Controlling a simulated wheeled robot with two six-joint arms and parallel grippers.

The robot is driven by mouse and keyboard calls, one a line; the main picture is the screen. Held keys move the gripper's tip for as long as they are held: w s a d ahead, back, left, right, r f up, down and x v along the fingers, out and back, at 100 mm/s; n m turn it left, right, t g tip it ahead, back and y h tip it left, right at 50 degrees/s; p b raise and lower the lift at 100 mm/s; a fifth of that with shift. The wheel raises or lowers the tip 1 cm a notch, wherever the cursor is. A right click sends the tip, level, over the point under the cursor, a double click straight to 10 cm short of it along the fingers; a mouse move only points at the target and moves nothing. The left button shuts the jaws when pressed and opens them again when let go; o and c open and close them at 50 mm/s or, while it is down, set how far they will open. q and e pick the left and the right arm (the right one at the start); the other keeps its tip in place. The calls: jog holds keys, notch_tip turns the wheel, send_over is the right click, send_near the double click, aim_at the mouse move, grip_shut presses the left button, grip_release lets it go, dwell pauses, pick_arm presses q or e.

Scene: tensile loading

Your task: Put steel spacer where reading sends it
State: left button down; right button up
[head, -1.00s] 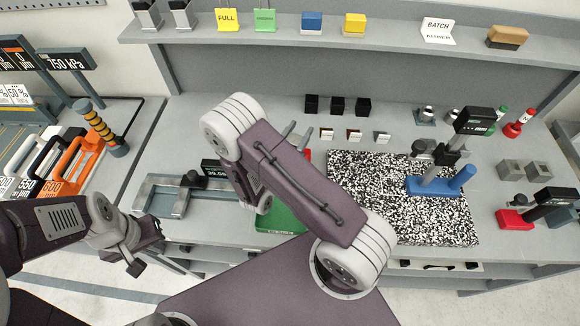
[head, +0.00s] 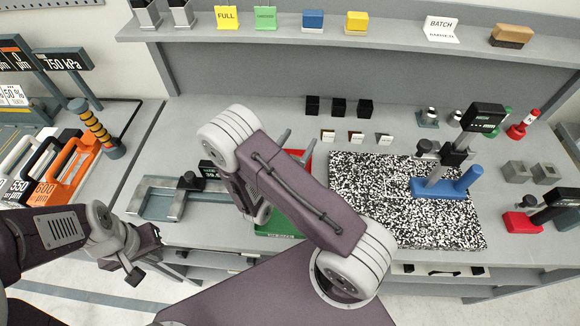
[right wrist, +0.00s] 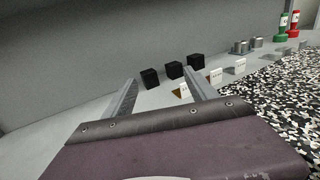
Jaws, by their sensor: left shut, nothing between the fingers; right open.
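No part that I can clearly tell as the steel spacer shows; my right arm hides part of the bench. A long grey measuring tool (head: 150,203) with a dark display (head: 211,170) lies left of that arm; its reading is too small to tell. A red tray area (head: 299,156) and a green one (head: 270,222) show partly behind the arm. My right gripper (head: 296,146) is open over the bench, and in the right wrist view (right wrist: 160,76) nothing shows between its fingers. My left gripper (head: 134,270) is shut and empty, off the bench's front left.
Black cubes (head: 339,107) and small label cards (head: 356,137) stand at the back. A speckled plate (head: 365,185) carries a blue-based gauge (head: 440,187). Grey blocks (head: 516,171) and a red-based gauge (head: 523,222) are at right. An orange-handled rack (head: 68,170) is left.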

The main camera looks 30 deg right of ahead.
jog(key=b+v, duration=0.1)
jog(key=v, duration=0.7)
jog(key=shift+s+a+b, duration=0.15)
jog(key=shift+a+b, duration=0.15)
jog(key=shift+a, duration=0.05)
